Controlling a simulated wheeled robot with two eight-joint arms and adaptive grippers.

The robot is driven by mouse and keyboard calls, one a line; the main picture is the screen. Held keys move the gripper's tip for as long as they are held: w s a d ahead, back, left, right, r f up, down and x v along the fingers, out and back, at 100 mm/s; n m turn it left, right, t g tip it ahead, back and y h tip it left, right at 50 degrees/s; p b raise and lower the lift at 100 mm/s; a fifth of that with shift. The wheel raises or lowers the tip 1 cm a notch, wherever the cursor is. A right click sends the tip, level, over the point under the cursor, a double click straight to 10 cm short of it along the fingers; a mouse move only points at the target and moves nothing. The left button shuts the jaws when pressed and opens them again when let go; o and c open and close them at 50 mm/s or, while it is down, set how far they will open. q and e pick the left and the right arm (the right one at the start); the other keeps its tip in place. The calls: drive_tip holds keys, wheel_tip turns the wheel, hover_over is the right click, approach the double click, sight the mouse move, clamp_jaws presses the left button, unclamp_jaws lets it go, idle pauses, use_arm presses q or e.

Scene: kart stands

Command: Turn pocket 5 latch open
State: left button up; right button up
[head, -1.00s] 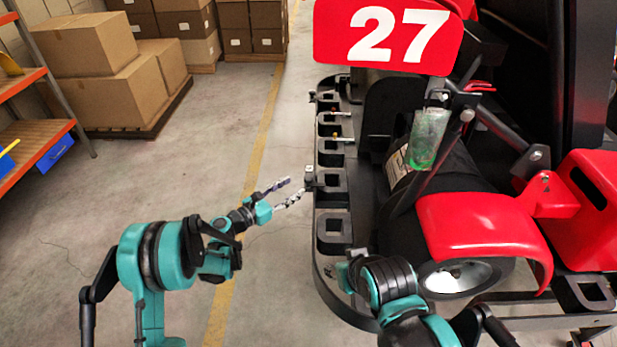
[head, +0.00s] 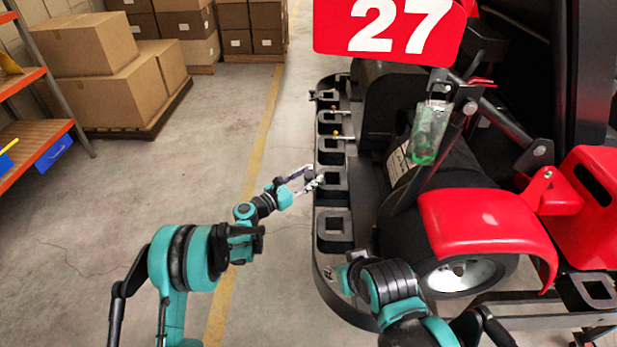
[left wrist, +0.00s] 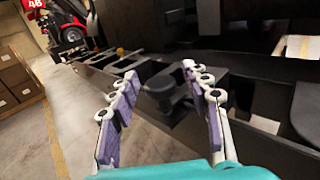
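The black kart bumper rail (head: 334,207) carries a row of square pockets along its left side. A dark latch knob (left wrist: 163,88) stands on the rail's edge in the left wrist view. My left gripper (head: 311,175) is at that edge in the head view. In the left wrist view my left gripper (left wrist: 162,72) is open, one finger on each side of the knob; I cannot tell whether they touch it. No pocket number is readable. My right arm's end (head: 350,275) is low over the rail; its fingers do not show clearly.
Other pockets further along have small yellow-tipped pieces (head: 344,138). A red number 27 plate (head: 388,30), a tyre (head: 440,185) and a red fender (head: 487,228) are right of the rail. Open floor (head: 200,130) lies to the left; boxes (head: 110,75) stand behind.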

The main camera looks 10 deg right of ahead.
use_arm(q)
clamp_jaws()
drive_tip(key=shift+n+t+y, duration=0.3)
drive_tip(key=shift+t, duration=0.1)
drive_tip(key=n+t+y+b, duration=0.1)
drive_tip(key=n+t+y, duration=0.2)
drive_tip(key=t, duration=0.1)
drive_tip(key=shift+s+d+b, duration=0.1)
drive_tip(key=shift+s+b, duration=0.05)
drive_tip(key=shift+b, duration=0.15)
drive_tip(key=shift+n+t+y+b, duration=0.4)
drive_tip(key=shift+n+t+y, duration=1)
drive_tip(key=shift+n+y, duration=0.75)
drive_tip(key=shift+y, duration=0.45)
drive_tip(key=shift+o, duration=0.6)
unclamp_jaws()
